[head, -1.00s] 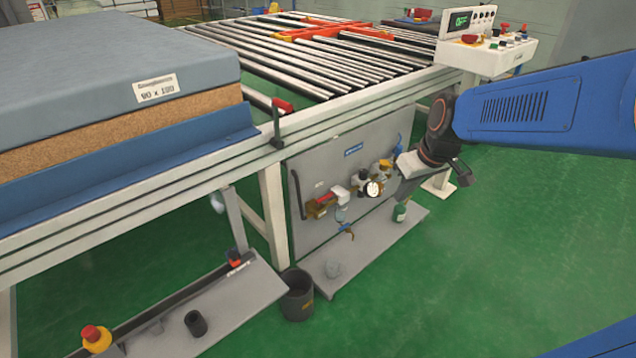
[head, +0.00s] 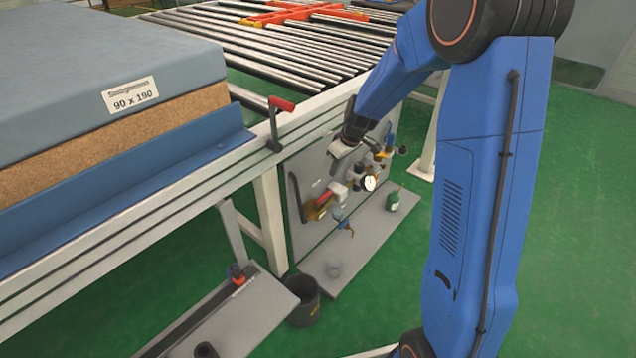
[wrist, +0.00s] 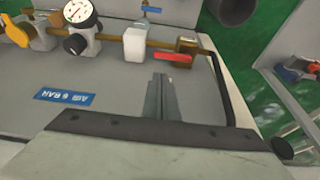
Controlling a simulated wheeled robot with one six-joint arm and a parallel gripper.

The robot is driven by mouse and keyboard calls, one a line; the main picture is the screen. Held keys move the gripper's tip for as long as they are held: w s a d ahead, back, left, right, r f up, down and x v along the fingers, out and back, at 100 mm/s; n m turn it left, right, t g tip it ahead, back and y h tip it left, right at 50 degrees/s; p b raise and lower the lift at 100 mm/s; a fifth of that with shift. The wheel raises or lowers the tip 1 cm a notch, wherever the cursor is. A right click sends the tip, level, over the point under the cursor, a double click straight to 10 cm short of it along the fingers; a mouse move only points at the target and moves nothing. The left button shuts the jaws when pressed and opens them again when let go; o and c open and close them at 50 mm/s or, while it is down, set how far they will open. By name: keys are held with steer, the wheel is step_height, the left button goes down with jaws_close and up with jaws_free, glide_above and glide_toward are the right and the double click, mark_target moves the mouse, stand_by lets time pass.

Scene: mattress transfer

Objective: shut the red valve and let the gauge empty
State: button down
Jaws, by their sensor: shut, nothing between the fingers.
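The red valve handle (head: 322,199) is at the left of the pipe on the grey panel (head: 310,240) under the conveyor. It lies roughly along the brass pipe, and it also shows in the wrist view (wrist: 172,57). The white-faced gauge (head: 369,183) is to its right on the same pipe; it shows upside down in the wrist view (wrist: 78,10). Its needle is too small to read surely. My gripper (head: 338,153) is above the pipe, near the panel's top. In the wrist view its fingers (wrist: 163,78) are together and empty, pointing towards the red handle, apart from it.
The conveyor frame (head: 235,155) runs just above the panel. Another red-handled lever (head: 282,104) stands on its edge.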

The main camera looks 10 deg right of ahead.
mark_target(324, 197)
steer(key=x, duration=1)
steer(key=shift+w+a+f, duration=0.15)
steer(key=shift+w+f, duration=0.05)
steer(key=shift+w, duration=0.15)
